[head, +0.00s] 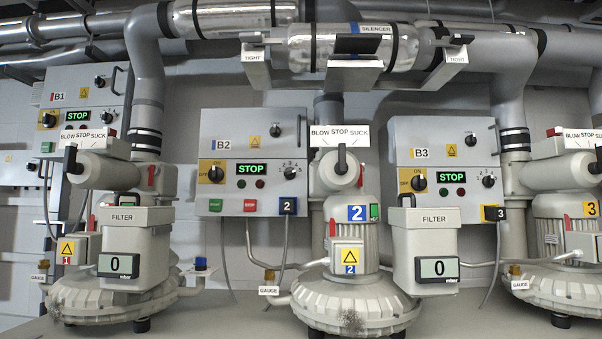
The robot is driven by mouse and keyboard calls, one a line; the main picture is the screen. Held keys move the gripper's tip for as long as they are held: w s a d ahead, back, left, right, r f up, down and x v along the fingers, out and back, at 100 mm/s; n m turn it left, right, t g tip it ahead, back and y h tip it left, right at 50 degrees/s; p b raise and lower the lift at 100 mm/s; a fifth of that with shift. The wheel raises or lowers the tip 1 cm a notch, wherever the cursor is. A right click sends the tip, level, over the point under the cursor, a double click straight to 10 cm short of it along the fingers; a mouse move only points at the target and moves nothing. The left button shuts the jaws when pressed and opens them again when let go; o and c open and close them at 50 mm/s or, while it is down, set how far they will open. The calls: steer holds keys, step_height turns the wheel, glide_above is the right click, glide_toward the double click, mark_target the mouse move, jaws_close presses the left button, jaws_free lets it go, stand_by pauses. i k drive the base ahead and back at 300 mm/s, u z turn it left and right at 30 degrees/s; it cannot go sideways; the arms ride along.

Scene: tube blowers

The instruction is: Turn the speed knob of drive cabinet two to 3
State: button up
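Drive cabinet two (222,132) is a grey box marked B2 with a blue label, on the wall left of the middle in the head view. Its speed knob (289,173) is small, round and black, at the right of the panel under a small number scale. The knob's pointer is too small to read. A green-lit display (251,169) left of the knob reads STOP. A black rotary switch (216,174) on a yellow plate is at the panel's left. My gripper is not in view.
Blower two (356,302) stands right of the cabinet, its BLOW STOP SUCK plate (339,134) near the cabinet's right edge. Filter one (124,218) is at lower left. Cabinet B3 (415,140) is to the right. The silencer (312,47) hangs above.

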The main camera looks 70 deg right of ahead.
mark_target(290, 172)
steer(key=z, duration=0.05)
steer(key=k, duration=0.5)
steer(key=z, duration=0.75)
